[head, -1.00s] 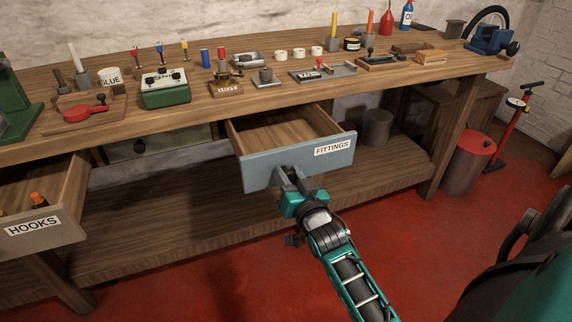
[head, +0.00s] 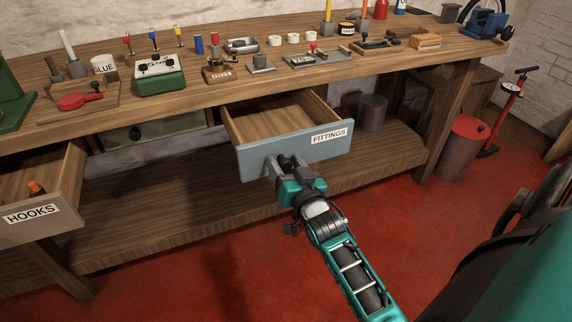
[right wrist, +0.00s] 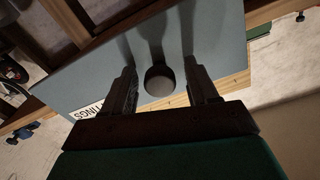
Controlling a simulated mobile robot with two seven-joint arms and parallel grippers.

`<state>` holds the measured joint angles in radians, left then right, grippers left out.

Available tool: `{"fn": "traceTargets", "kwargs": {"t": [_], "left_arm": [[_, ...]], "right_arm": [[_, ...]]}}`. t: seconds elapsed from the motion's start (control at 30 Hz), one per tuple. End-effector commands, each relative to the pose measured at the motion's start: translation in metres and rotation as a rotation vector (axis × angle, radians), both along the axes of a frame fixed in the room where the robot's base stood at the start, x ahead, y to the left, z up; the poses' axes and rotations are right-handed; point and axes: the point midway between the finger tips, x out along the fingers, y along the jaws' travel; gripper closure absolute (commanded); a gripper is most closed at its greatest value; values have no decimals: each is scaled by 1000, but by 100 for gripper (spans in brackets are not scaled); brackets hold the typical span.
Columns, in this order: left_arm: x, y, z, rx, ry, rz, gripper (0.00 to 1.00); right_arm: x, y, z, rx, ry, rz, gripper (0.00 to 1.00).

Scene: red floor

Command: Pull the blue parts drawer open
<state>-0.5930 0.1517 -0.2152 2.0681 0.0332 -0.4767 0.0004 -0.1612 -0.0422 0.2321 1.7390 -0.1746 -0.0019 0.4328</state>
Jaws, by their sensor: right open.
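The blue parts drawer (head: 262,158), labelled FITTINGS, stands pulled out under the workbench, its wooden inside looking empty. My right gripper (head: 282,162) is at its front, left of the label. In the right wrist view, the dark round knob (right wrist: 160,80) shows between the two spread fingers of the right gripper (right wrist: 164,88), with a gap on each side. The gripper is open and does not hold the knob. In the head view the hand hides the knob. My left gripper is not in view.
A second open drawer labelled HOOKS (head: 62,222) juts out at left. The workbench top (head: 310,82) above carries many tools. A lower shelf (head: 170,200) runs beneath. A red-lidded bin (head: 463,145) stands at right. Red floor in front is clear.

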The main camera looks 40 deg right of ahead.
Motion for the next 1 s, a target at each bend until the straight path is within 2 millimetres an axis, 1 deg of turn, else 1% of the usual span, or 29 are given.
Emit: {"fn": "traceTargets", "kwargs": {"t": [0.17, 0.27, 0.37, 0.47, 0.5, 0.8, 0.9, 1.0], "left_arm": [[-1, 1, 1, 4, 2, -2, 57], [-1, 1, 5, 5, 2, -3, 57], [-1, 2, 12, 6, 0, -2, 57], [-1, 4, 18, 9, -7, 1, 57], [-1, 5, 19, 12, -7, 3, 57], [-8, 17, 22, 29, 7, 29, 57], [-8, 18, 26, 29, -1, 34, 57], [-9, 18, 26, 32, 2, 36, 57]], "right_arm": [[0, 0, 5, 0, -1, 0, 42], [0, 0, 17, -2, -3, 0, 42], [0, 0, 37, -3, -4, 1, 42], [0, 0, 62, -2, -5, 1, 42], [0, 0, 72, -1, -5, 1, 42], [0, 0, 146, -2, -5, 1, 42], [0, 0, 167, -1, -4, 1, 42], [0, 0, 182, -1, -3, 1, 42]]}}
